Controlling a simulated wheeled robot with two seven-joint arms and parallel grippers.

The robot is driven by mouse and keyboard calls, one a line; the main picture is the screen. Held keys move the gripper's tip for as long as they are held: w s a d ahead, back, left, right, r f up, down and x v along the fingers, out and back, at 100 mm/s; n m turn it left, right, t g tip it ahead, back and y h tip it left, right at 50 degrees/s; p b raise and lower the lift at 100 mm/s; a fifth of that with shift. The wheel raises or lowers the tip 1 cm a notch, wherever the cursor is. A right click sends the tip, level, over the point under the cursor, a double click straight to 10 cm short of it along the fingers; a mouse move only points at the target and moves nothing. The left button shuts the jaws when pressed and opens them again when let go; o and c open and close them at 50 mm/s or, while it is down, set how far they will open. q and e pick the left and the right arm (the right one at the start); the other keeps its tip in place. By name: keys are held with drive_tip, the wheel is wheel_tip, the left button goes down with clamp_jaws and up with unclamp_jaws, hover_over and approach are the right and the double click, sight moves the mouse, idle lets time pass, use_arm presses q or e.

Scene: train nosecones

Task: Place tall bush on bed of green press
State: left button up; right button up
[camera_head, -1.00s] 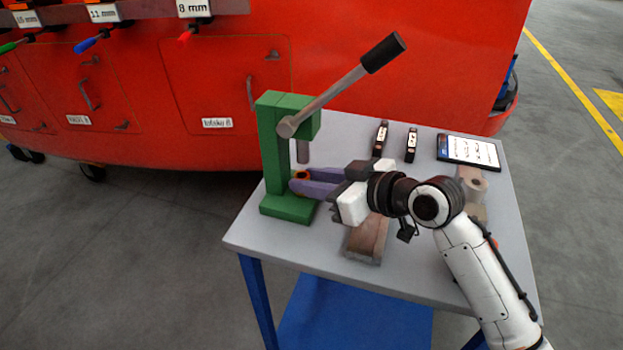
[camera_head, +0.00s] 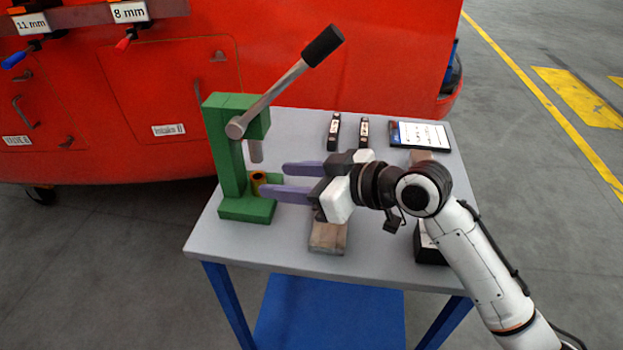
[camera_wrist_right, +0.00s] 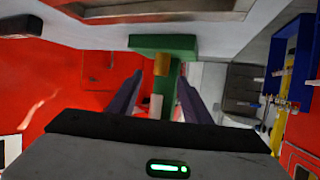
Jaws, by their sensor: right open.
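The green press (camera_head: 232,155) stands at the left of the grey table, its lever raised to the upper right. The tall bush (camera_head: 258,181), a small brass-coloured cylinder, stands upright on the bed of the press, below the ram. My right gripper (camera_head: 276,179) is open, its two purple fingers spread and pointing at the bush from the right. The near fingertip partly overlaps the bush's lower edge in the head view; contact cannot be told. In the right wrist view the bush (camera_wrist_right: 160,62) shows between the open fingers (camera_wrist_right: 160,80), against the green press (camera_wrist_right: 150,43). My left gripper is out of view.
A brown block (camera_head: 328,238) lies on the table (camera_head: 290,255) below my right gripper. Two small dark items (camera_head: 333,131) and (camera_head: 364,132) and a tablet-like panel (camera_head: 420,134) lie at the back. A red cabinet (camera_head: 120,100) stands behind.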

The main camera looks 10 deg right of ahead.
drive_tip(key=v, duration=0.7)
drive_tip(key=shift+s+r, duration=0.1)
drive_tip(key=shift+s, duration=0.05)
